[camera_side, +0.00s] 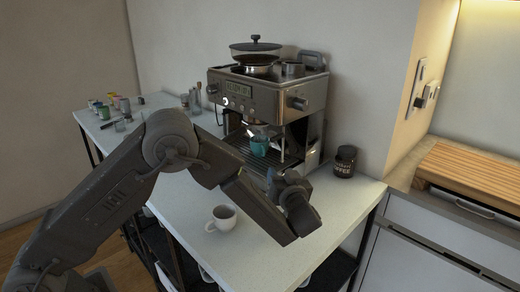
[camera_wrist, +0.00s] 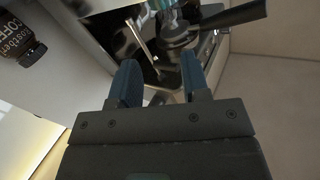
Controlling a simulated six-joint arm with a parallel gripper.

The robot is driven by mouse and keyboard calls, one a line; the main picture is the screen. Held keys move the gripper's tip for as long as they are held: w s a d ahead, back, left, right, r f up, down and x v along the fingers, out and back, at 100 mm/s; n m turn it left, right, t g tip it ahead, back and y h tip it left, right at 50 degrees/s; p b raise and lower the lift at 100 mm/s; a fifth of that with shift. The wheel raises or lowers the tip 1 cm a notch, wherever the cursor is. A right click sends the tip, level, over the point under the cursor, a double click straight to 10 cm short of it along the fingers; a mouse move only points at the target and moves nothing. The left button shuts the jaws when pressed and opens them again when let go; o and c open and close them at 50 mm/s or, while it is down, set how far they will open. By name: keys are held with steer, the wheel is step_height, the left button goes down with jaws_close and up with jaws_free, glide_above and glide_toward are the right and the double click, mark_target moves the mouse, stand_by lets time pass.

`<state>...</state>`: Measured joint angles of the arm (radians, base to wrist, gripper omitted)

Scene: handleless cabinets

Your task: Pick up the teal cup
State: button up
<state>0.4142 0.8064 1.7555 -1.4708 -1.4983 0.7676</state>
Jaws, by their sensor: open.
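The teal cup (camera_side: 259,147) is in the espresso machine, below its brewing head, in the side view. It looks upright, and its base is hard to make out. My gripper (camera_side: 278,177) is in front of the machine, lower and to the right of the cup, with its fingers hardly visible there. In the wrist view, my gripper (camera_wrist: 160,72) is open, with two blue-padded fingers apart and nothing between them. I cannot make out the cup clearly in the wrist view.
The espresso machine (camera_side: 305,122) stands against the wall, with a portafilter (camera_wrist: 225,20) near my fingers in the wrist view. A coffee jar (camera_side: 344,162) stands right of it. A white cup (camera_side: 221,219) is on the counter (camera_side: 180,205) in front. Small coloured cups (camera_side: 118,104) stand far left.

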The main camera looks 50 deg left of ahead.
glide_toward(261, 149)
steer(key=x, duration=0.3)
steer(key=r+x, duration=0.1)
steer(key=x, duration=0.1)
steer(key=shift+w+a, duration=0.1)
steer(key=shift+w, duration=0.25)
jaws_close()
stand_by(0.4)
